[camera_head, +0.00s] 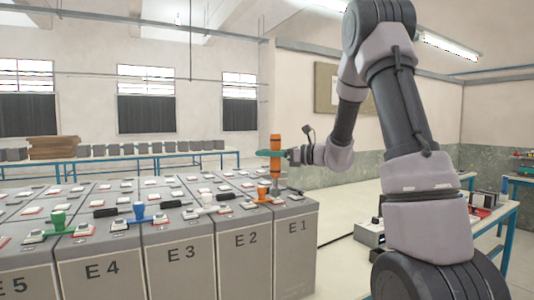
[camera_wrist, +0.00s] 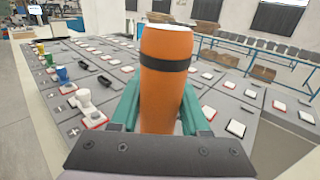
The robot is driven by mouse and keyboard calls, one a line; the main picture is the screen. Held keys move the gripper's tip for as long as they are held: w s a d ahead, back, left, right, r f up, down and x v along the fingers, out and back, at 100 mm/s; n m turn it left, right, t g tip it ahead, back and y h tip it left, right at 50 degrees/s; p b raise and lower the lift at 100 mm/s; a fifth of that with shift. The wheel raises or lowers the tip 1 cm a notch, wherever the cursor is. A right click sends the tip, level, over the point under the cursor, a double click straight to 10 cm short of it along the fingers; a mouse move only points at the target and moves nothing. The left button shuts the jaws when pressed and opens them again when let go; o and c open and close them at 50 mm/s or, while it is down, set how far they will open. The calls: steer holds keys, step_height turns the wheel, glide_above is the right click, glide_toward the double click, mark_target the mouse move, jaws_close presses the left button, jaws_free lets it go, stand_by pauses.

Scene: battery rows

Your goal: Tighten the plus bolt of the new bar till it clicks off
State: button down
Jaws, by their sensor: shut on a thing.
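My gripper (camera_head: 274,153), with green fingers, is shut on an orange cylindrical tool (camera_head: 276,143) with a dark band. The tool stands upright above cell E1 (camera_head: 297,228), with its narrow lower end by an orange-topped piece (camera_head: 262,193) near the E1–E2 border. I cannot tell whether the tool's tip touches a bolt. In the wrist view the tool (camera_wrist: 164,85) fills the middle between the fingers and hides what lies under it. A white-capped post (camera_wrist: 84,97) stands on a red-edged pad to the left. Which bar is the new one is unclear.
Green (camera_head: 58,220), blue (camera_head: 138,210) and white (camera_head: 206,199) capped pieces stand along the front row of grey cells. Black handle-like pieces (camera_head: 172,204) lie between them. A side table (camera_head: 497,218) with equipment stands at the right. The floor beside E1 is partly clear.

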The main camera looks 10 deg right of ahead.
steer(key=shift+f, duration=0.7)
stand_by(2.9)
steer(key=shift+r, duration=0.1)
